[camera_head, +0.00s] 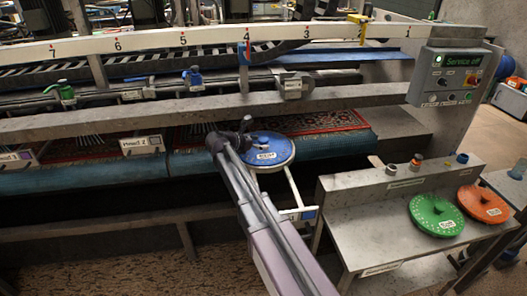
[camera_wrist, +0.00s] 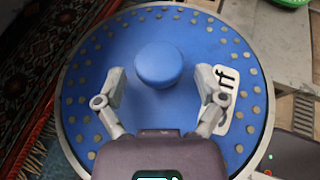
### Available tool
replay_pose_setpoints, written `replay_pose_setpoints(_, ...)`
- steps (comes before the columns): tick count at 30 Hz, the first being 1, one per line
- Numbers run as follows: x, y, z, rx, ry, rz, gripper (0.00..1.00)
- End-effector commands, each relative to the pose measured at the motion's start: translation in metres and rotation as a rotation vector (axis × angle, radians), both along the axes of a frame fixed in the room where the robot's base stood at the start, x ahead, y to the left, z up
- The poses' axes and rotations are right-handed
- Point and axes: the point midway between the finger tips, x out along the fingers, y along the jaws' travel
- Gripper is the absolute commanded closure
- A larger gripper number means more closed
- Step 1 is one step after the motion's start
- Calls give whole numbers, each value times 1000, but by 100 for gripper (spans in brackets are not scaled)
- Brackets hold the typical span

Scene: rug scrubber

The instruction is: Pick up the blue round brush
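The blue round brush (camera_head: 270,150) sits at the rug's front edge, over the blue padded bar, in the head view. In the wrist view the brush (camera_wrist: 85,110) is a large disc with pale dots around its rim, a white label and a raised round blue knob (camera_wrist: 158,63) in its middle. My gripper (camera_wrist: 160,78) is over the disc with its fingers spread on either side of the knob, with gaps on both sides. In the head view my gripper (camera_head: 232,137) covers the brush's left part. What supports the brush underneath is mostly hidden.
A green round brush (camera_head: 436,214) and an orange one (camera_head: 483,203) lie on the metal side table (camera_head: 365,232) at right. The red patterned rug (camera_head: 320,122) lies behind the blue brush. A metal rail (camera_head: 150,121) runs above it. A control box (camera_head: 450,76) stands at upper right.

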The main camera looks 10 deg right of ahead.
Motion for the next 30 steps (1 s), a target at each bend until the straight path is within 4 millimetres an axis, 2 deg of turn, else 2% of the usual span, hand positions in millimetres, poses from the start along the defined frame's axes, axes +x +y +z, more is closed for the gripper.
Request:
replay_pose_setpoints(1, 0, 0, 0, 0, 0, 0, 43)
replay_pose_setpoints(6, 0, 0, 0, 0, 0, 0, 93)
replay_pose_setpoints(7, 0, 0, 0, 0, 0, 0, 100)
replay_pose_setpoints(20, 0, 0, 3, -2, 0, -1, 100)
replay_pose_setpoints(30, 0, -1, 18, -3, -1, 0, 100)
